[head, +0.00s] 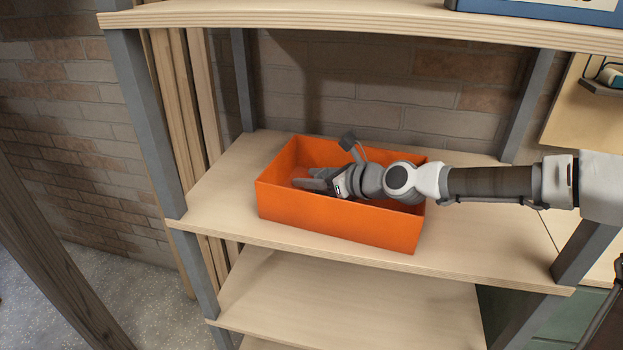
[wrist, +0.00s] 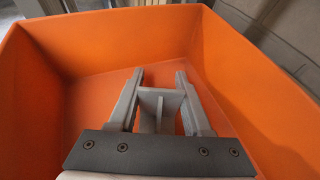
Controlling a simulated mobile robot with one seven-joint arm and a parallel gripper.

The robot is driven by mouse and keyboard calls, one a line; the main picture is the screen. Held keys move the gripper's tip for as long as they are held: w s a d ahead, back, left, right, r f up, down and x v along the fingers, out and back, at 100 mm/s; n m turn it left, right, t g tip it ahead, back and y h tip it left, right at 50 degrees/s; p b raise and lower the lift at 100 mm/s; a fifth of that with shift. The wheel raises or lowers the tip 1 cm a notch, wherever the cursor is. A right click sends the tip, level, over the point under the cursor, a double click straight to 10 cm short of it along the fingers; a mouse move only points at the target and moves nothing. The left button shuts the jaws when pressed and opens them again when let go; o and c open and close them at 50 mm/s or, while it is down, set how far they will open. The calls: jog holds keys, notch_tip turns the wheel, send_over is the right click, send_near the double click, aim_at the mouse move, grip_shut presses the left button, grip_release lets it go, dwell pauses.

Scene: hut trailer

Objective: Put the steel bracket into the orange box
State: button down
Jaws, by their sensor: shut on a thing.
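The orange box (head: 335,216) is an open-topped bin standing on a wooden shelf. My gripper (head: 312,184) reaches in from the right and is inside the box opening, toward its left end. In the wrist view my gripper (wrist: 160,80) is shut on the grey steel bracket (wrist: 160,103), which sits between the two fingers. The orange floor and walls of the box (wrist: 262,95) surround it there. In the head view the bracket cannot be told apart from the fingers. I cannot tell whether the bracket touches the box floor.
The shelf board (head: 215,205) is clear left of the box. Another shelf (head: 350,20) hangs above, with a blue object (head: 540,10) on it. Grey uprights (head: 145,110) stand at the left, and a brick wall (head: 400,100) is behind. A lower shelf (head: 350,300) looks empty.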

jog(key=shift+f, duration=0.1)
jog(key=shift+c, duration=1.7)
grip_release()
jog(key=shift+s+d+r, duration=0.15)
jog(key=shift+d+r, duration=0.1)
jog(key=p+v, duration=0.4)
jog(key=v, duration=0.7)
jog(key=shift+s+d+r, duration=0.1)
jog(key=shift+s, duration=0.05)
